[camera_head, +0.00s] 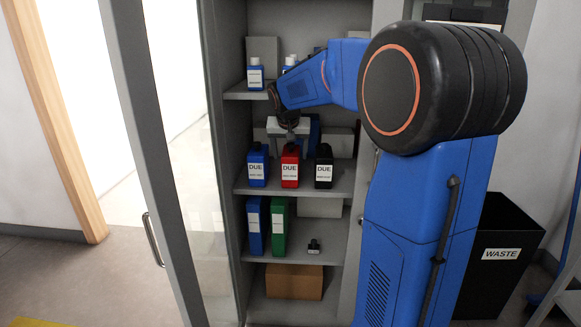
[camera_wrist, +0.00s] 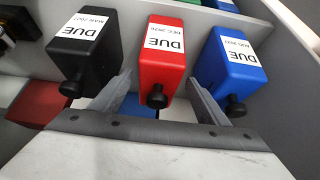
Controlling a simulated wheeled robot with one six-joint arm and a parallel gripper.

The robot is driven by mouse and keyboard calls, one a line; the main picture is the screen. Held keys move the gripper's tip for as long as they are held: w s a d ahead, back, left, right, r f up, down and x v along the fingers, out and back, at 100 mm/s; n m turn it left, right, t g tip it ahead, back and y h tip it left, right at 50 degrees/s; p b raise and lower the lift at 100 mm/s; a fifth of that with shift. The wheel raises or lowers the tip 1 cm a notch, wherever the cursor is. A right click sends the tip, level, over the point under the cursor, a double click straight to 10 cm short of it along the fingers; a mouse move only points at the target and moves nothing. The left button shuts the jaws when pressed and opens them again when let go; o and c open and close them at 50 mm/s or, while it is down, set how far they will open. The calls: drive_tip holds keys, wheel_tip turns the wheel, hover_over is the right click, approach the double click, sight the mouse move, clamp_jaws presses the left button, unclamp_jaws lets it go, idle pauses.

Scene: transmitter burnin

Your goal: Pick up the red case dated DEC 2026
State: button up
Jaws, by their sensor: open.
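The red case (camera_head: 290,168) stands upright on the middle shelf, between a blue case (camera_head: 258,166) and a black case (camera_head: 324,168). In the wrist view the red case (camera_wrist: 165,62) has a white label reading DUE, DEC 2026, and a black knob on top. The blue case (camera_wrist: 233,68) there reads AUG 2027; the black case (camera_wrist: 92,48) reads what looks like MAR 2027. My gripper (camera_wrist: 160,92) is open, with one finger on each side of the red case, in the gaps to its neighbours. I cannot tell whether the fingers touch it.
The shelf (camera_head: 345,182) sits inside a cabinet with an open glass door (camera_head: 190,200). Bottles (camera_head: 255,76) stand on the shelf above. Blue and green binders (camera_head: 277,228) and a small black item (camera_head: 314,246) are below. A waste bin (camera_head: 500,253) stands at right.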

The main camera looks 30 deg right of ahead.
drive_tip(key=x, duration=0.3)
drive_tip(key=shift+w+d+f, duration=0.15)
drive_tip(key=shift+d+f, duration=0.05)
drive_tip(key=shift+f, duration=0.15)
drive_tip(key=c, duration=1.5)
drive_tip(key=shift+r, duration=0.2)
